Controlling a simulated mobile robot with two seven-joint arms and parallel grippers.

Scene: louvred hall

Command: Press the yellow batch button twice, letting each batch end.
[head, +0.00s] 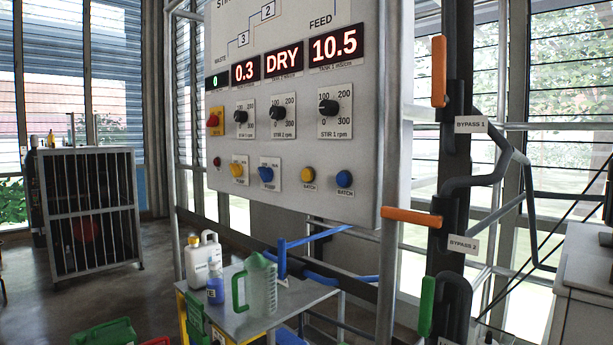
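The yellow batch button (307,174) is a round button low on the grey control panel (365,130), with a "BATCH" label under it. A blue batch button (344,178) sits just to its right. To its left are a yellow pump switch (237,170) and a blue pump switch (266,174) on white plates. The displays above read a green 0, then 0.3, DRY (283,62) and 10.5. I cannot tell whether the yellow button is lit. Neither of my grippers shows in the head view, and nothing covers the button.
Orange-handled bypass valves (411,217) and dark pipes stand right of the panel. Below it, a small table (245,318) holds a white jug (200,262), a blue bottle (215,290) and a green-handled pitcher (262,288).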

